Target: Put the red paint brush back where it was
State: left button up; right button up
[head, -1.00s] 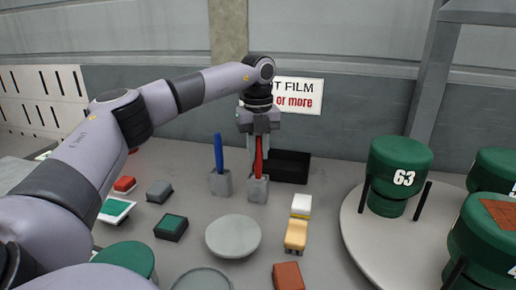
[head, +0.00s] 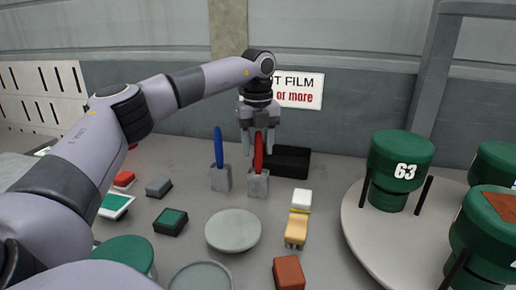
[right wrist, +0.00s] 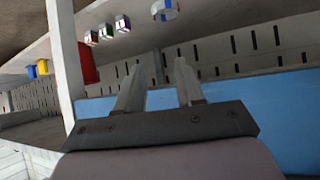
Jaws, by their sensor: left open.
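The red paint brush (head: 258,151) stands upright in a small grey holder (head: 258,185) near the middle of the table in the head view. My left gripper (head: 258,148) is open above that holder, with its fingers spread on either side of the brush's upper part and apart from it. A blue brush (head: 218,147) stands in a second grey holder (head: 221,179) just to the left. My right gripper (right wrist: 158,82) shows only in the right wrist view. Its fingers are apart with nothing between them.
A black open box (head: 290,162) stands right behind the red brush's holder. A turntable (head: 352,222) with green canisters (head: 399,160) fills the right. Small coloured blocks (head: 171,222) lie at left.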

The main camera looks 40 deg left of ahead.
pick_arm(q)
jog(key=r, duration=0.7)
jog(key=shift+d, duration=0.35)
jog(key=shift+f, duration=0.1)
